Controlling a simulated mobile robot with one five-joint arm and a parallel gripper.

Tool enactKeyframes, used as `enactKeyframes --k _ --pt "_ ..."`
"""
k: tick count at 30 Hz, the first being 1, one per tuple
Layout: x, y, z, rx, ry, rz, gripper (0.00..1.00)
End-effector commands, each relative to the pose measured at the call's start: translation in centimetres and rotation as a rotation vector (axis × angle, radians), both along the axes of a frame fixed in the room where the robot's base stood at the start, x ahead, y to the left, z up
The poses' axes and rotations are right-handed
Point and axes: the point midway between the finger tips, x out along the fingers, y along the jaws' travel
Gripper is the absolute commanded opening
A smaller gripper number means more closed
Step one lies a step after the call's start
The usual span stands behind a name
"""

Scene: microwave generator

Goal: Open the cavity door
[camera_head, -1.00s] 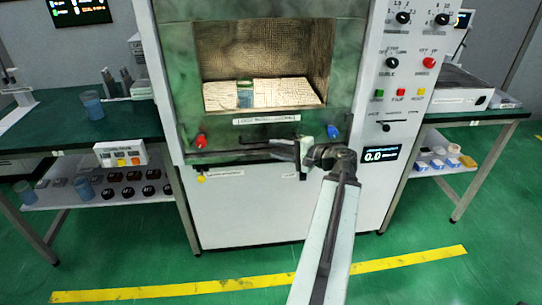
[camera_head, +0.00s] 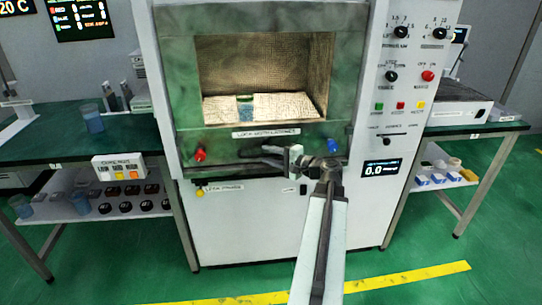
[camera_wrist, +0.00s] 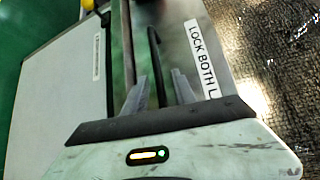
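The microwave generator (camera_head: 240,222) stands ahead, with a green-grey front panel (camera_head: 180,90) around the cavity window (camera_head: 265,75). Beige mesh walls and a pale sample tray or block (camera_head: 285,106) show inside. A red latch knob (camera_head: 200,155) and a blue one (camera_head: 332,146) sit below the window. A dark bar handle (camera_head: 225,167) runs along the panel's lower edge. My gripper (camera_head: 290,157) is at its right part. In the wrist view, my gripper's fingers (camera_wrist: 158,88) stand apart on either side of the dark bar (camera_wrist: 154,50), with gaps visible. The handle's right part is hidden by my gripper.
A control panel with knobs and buttons (camera_head: 410,90) is on the right of the machine. Tables stand at left (camera_head: 110,130) and right (camera_head: 480,128). A yellow line (camera_head: 410,280) marks the green floor, which is clear in front.

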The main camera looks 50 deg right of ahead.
Motion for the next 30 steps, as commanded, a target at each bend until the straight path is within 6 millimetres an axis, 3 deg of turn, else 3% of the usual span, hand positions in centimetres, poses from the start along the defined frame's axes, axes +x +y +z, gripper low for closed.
enactKeyframes --k 2,5,6,30 --pt "-0.01 0.01 0.00 0.000 0.000 0.000 0.30" --pt "-0.01 0.03 0.01 0.000 0.000 0.001 0.02" --pt "-0.01 0.03 0.01 0.000 0.000 0.001 0.00" --pt "-0.02 0.11 -0.05 -0.001 0.002 0.002 0.00"
